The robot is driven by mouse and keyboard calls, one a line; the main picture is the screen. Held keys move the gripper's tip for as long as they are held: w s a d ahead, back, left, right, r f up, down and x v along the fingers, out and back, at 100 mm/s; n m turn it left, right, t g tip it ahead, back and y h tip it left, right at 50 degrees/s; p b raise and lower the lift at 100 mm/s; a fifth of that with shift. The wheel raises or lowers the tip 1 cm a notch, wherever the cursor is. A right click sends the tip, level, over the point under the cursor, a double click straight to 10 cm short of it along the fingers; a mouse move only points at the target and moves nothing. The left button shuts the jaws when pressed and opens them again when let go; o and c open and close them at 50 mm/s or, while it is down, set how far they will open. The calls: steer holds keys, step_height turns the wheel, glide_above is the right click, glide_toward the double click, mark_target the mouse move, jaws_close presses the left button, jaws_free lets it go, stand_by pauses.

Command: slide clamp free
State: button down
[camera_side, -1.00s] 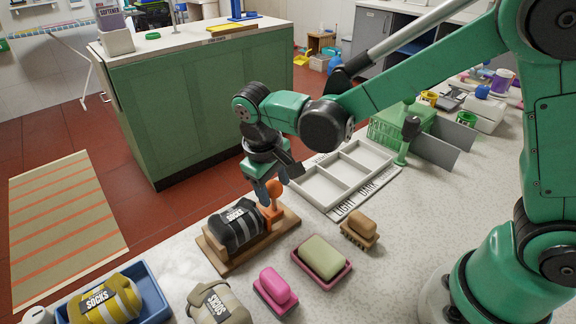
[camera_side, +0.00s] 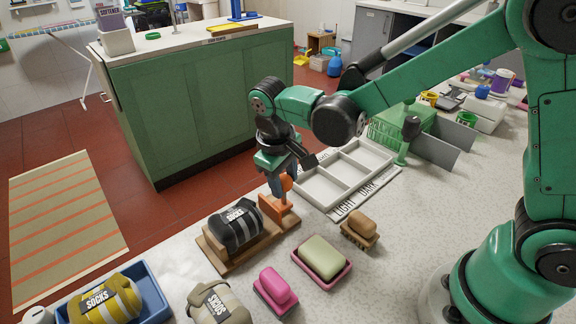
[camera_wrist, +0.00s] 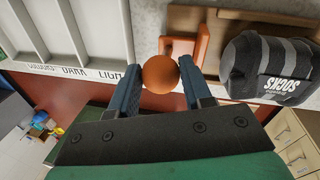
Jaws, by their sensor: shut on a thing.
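The orange clamp (camera_side: 277,203) sits at the right end of a wooden board (camera_side: 228,262), and its round knob (camera_wrist: 160,73) is between my fingers. My gripper (camera_side: 284,186) is shut on that knob from above. A black and grey sock bundle (camera_side: 236,228) lies on the board to the left of the clamp, with a visible gap between them. In the wrist view the sock bundle (camera_wrist: 268,66) is right of the clamp's orange body (camera_wrist: 188,45). My fingers hide part of the clamp in the side view.
A white sorting tray (camera_side: 318,188) with compartments is just right of the clamp. A beige sock bundle (camera_side: 217,304) and blue tray (camera_side: 152,296) are at front left.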

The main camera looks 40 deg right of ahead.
steer(key=c, duration=0.7)
jaws_free()
steer(key=shift+d, duration=0.35)
steer(key=shift+o, duration=0.2)
steer(key=shift+a, duration=0.1)
steer(key=shift+r, duration=0.2)
steer(key=shift+s+a+r, duration=0.1)
steer(key=shift+a+r, duration=0.1)
steer(key=shift+r, duration=0.65)
steer(key=shift+w+a+r, duration=0.1)
steer(key=shift+a+r, duration=0.05)
steer(key=shift+r, duration=0.7)
steer(key=shift+s+a+r, duration=0.1)
steer(key=shift+a+r, duration=0.1)
steer(key=shift+r, duration=0.65)
